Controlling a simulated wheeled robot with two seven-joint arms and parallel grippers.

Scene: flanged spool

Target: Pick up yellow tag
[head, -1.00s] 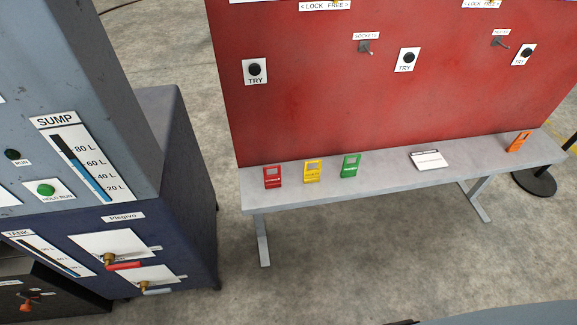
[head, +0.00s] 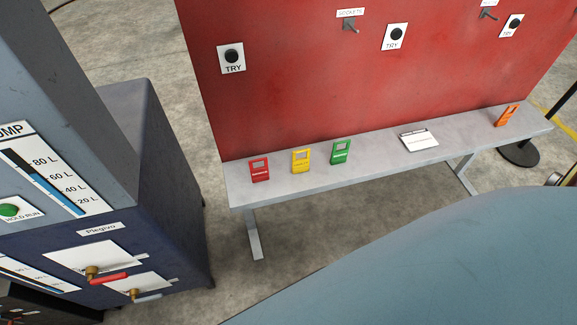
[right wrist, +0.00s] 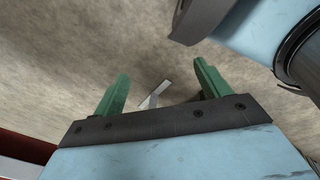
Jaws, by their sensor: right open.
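The yellow tag (head: 300,161) stands on the grey bench (head: 290,186) in front of the red panel, between a red tag (head: 259,170) on its left and a green tag (head: 341,151) on its right. My right gripper (right wrist: 160,85) shows in the right wrist view with its two green fingers spread apart and nothing between them. Beyond the fingers is floor and a pale strip, perhaps a bench leg. The yellow tag is not seen in that view. Neither gripper shows in the head view.
An orange tag (head: 507,115) and a white card (head: 419,141) lie further right on the bench. A dark blue cabinet (head: 150,190) with valves stands at the left. A black post base (head: 520,154) stands past the bench's right end. Floor between cabinet and bench is clear.

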